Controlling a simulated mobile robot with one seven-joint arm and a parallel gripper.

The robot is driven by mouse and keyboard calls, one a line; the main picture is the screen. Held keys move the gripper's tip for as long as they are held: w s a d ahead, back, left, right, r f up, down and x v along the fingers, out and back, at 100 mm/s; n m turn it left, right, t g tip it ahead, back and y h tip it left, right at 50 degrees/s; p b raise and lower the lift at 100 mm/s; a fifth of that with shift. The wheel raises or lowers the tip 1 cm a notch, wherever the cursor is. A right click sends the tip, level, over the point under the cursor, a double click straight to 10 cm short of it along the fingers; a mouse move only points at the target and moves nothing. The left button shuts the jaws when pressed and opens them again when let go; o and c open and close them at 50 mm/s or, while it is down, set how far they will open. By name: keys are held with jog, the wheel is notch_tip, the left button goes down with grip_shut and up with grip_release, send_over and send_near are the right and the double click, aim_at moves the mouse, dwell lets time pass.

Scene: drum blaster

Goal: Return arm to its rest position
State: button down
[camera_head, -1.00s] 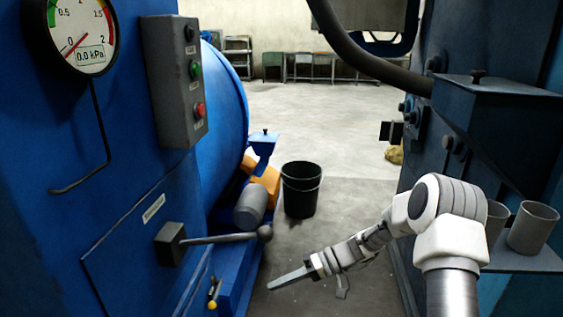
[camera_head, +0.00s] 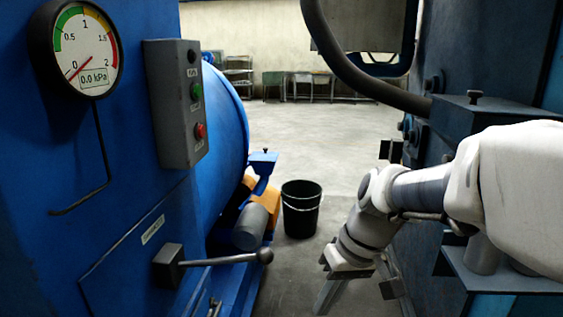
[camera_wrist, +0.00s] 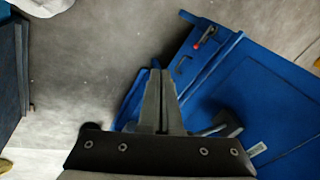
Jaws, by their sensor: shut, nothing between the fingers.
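My arm reaches in from the right edge of the head view and bends downward. My gripper (camera_head: 326,296) hangs low at the bottom centre, its fingers pointing down over the concrete floor. In the wrist view my gripper's fingers (camera_wrist: 160,76) lie side by side, shut and empty. They are clear of the blue machine's lever (camera_head: 225,259) to the left.
The blue machine (camera_head: 115,190) fills the left, with a pressure gauge (camera_head: 86,50) and a button box (camera_head: 177,105). A black bucket (camera_head: 300,210) stands on the floor beyond my gripper. A dark cabinet (camera_head: 475,110) and a small shelf (camera_head: 510,279) are close on the right.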

jog(key=s+d+r+m+t+h, duration=0.35)
jog(key=s+d+r+t, duration=0.2)
jog(key=s, duration=0.45)
notch_tip(320, 180, up, 22)
jog(key=d+p, duration=0.1)
jog(key=p, duration=2)
jog(key=shift+s+f+p, duration=0.15)
jog(key=shift+s+p, duration=0.15)
jog(key=shift+p, duration=0.1)
jog(key=shift+a+g, duration=0.1)
jog(key=shift+g, duration=0.15)
